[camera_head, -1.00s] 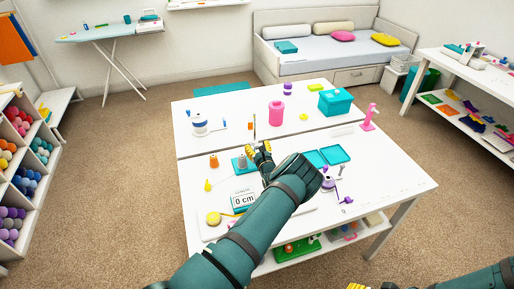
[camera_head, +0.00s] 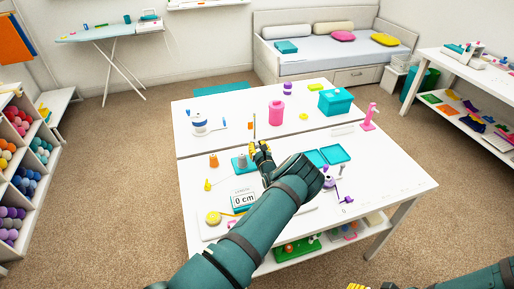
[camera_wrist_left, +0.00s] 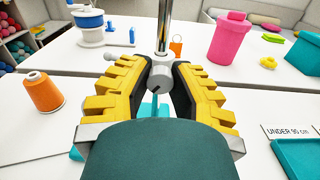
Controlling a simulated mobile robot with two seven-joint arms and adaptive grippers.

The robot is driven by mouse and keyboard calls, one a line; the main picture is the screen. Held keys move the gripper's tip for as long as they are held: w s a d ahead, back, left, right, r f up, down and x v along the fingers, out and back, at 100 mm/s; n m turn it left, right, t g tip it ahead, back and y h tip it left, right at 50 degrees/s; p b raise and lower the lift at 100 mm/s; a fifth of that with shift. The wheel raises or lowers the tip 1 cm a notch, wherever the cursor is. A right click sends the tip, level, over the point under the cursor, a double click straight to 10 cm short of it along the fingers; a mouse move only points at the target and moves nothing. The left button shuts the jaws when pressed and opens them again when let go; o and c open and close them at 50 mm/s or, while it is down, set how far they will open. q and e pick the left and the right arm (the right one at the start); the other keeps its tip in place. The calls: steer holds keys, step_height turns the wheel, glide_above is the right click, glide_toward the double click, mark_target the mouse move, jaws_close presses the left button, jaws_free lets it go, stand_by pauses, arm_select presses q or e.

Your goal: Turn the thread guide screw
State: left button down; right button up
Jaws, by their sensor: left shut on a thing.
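The thread guide screw (camera_wrist_left: 161,76) is a small grey cylinder with a dark slot, at the foot of an upright shiny metal post (camera_wrist_left: 164,25) in the left wrist view. My left gripper (camera_head: 259,148) has its yellow ribbed fingers closed on the screw from both sides. In the head view the post (camera_head: 254,127) rises just behind the fingers, and the screw is hidden by them. A teal base (camera_head: 239,164) shows beside the gripper. Only a yellow tip of my right gripper (camera_head: 357,286) shows at the bottom edge.
An orange spool (camera_wrist_left: 46,92) stands left of the fingers in the left wrist view. A display reading 0 cm (camera_head: 244,200) lies nearer.

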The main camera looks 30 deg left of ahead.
arm_select(q)
steer(key=m+b, duration=0.1)
steer(key=m, duration=0.2)
steer(key=shift+b, duration=0.3)
steer(key=m+b, duration=0.1)
steer(key=m, duration=0.2)
steer(key=shift+w+m, duration=0.1)
steer(key=shift+m, duration=0.2)
steer(key=m+b, duration=0.1)
steer(key=m, duration=0.2)
steer(key=shift+d+m, duration=0.1)
steer(key=shift+m, duration=0.2)
steer(key=m, duration=0.3)
steer(key=shift+m+b, duration=0.35)
steer(key=shift+m, duration=0.05)
steer(key=m, duration=0.3)
steer(key=shift+m+b, duration=0.3)
steer(key=m, duration=0.4)
steer(key=shift+d+f+b, duration=0.1)
steer(key=shift+b, duration=0.25)
steer(key=m, duration=0.4)
steer(key=shift+b, duration=0.35)
steer(key=shift+f+m+b, duration=0.1)
steer(key=shift+m+b, duration=0.25)
steer(key=shift+m, duration=1.55)
